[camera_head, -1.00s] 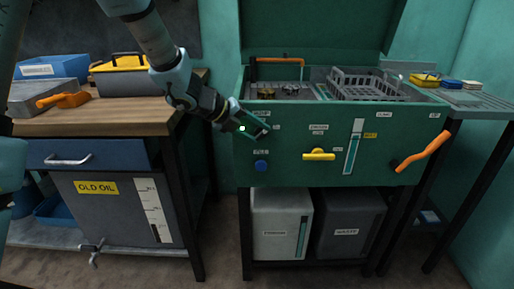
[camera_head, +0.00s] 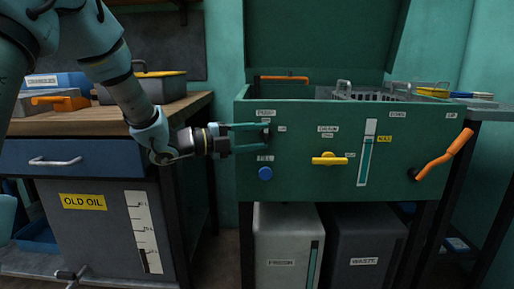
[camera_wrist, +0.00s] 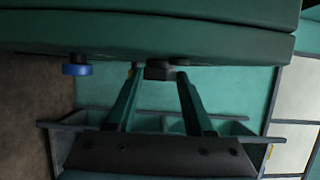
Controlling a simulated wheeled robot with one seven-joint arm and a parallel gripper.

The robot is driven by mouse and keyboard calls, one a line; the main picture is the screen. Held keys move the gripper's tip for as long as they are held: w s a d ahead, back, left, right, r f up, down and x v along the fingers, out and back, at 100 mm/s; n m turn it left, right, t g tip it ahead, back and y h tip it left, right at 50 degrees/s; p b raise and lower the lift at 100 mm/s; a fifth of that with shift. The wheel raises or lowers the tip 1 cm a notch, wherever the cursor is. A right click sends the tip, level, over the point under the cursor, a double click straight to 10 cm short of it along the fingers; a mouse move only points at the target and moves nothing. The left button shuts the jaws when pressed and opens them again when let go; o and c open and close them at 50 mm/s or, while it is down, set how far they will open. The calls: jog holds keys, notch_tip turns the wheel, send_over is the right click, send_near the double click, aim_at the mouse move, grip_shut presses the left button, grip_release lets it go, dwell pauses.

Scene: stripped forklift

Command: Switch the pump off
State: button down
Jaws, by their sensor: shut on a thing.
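The pump switch, a small dark knob (camera_wrist: 158,70), sticks out of the front of the green washer cabinet (camera_head: 300,185). In the head view it sits below the label reading PUMP (camera_head: 265,112), mostly hidden by my fingers. My gripper (camera_head: 268,135) reaches it from the left, its fingers one above the other. In the wrist view my gripper (camera_wrist: 158,73) has one fingertip on each side of the knob and is shut on it. Which way the knob is turned cannot be made out.
Close below is a blue button (camera_head: 265,173). To the right are a yellow handle (camera_head: 329,159), a level gauge (camera_head: 367,153) and an orange crank (camera_head: 443,155). A wooden workbench (camera_head: 112,119) stands left of the cabinet. Two bins stand below.

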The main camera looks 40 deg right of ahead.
dwell(0.4)
jog(key=shift+c, duration=1.4)
grip_release()
jog(key=v, duration=1)
jog(key=shift+a+f, duration=0.2)
jog(key=shift+a, duration=0.2)
jog(key=shift+w, duration=0.1)
